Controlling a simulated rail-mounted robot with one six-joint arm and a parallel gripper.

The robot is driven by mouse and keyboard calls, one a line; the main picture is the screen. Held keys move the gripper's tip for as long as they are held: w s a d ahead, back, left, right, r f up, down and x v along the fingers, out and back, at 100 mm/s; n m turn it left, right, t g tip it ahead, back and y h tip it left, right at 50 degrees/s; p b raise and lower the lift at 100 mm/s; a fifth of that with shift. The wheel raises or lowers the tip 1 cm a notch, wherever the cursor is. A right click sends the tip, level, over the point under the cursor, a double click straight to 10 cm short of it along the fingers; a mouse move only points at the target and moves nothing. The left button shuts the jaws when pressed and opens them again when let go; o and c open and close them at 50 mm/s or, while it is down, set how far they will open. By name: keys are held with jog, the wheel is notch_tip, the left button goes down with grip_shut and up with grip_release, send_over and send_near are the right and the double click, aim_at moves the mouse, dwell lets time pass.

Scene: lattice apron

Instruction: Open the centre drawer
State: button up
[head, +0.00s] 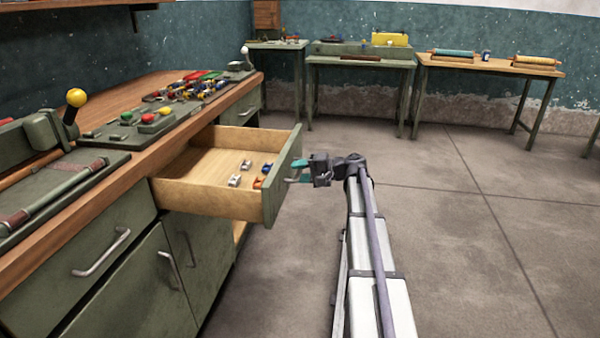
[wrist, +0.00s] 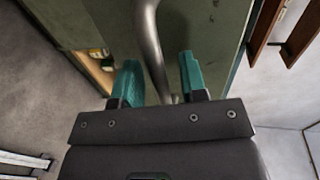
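The centre drawer (head: 215,198) is pulled well out of the green bench in the head view. Its green front (head: 282,180) faces right, and a few small parts lie inside on the wooden bottom. My gripper (head: 297,171) is at the drawer front. In the wrist view the drawer's metal handle (wrist: 150,45) runs between the two teal fingers of my gripper (wrist: 159,60). The fingers are apart, with a clear gap between the handle and the right finger. The handle's far end is hidden behind the gripper body.
The bench top (head: 130,205) carries a control panel with coloured knobs (head: 148,118) and a lever with a yellow ball (head: 76,98). Closed cabinet doors (head: 130,290) are below. Side tables (head: 490,66) stand along the back wall. The floor (head: 470,230) at right is clear.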

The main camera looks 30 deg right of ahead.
jog(key=p+v, duration=0.2)
jog(key=v, duration=0.9)
jog(key=shift+f, duration=0.15)
jog(key=s+a+f+n+g+h, duration=0.2)
jog(key=s+a+f+g+h, duration=0.5)
jog(key=s+a+f, duration=0.55)
jog(key=s+a+n+g+h, duration=0.2)
jog(key=s+a+n+h, duration=0.15)
jog(key=a, duration=0.65)
jog(key=s+a+n+g+h, duration=0.15)
jog(key=s+a, duration=0.35)
jog(key=a, duration=0.5)
notch_tip(320, 180, up, 25)
jog(key=n+p, duration=0.1)
jog(key=p, duration=2.5)
jog(key=shift+w+a, duration=0.2)
jog(key=shift+a, duration=0.2)
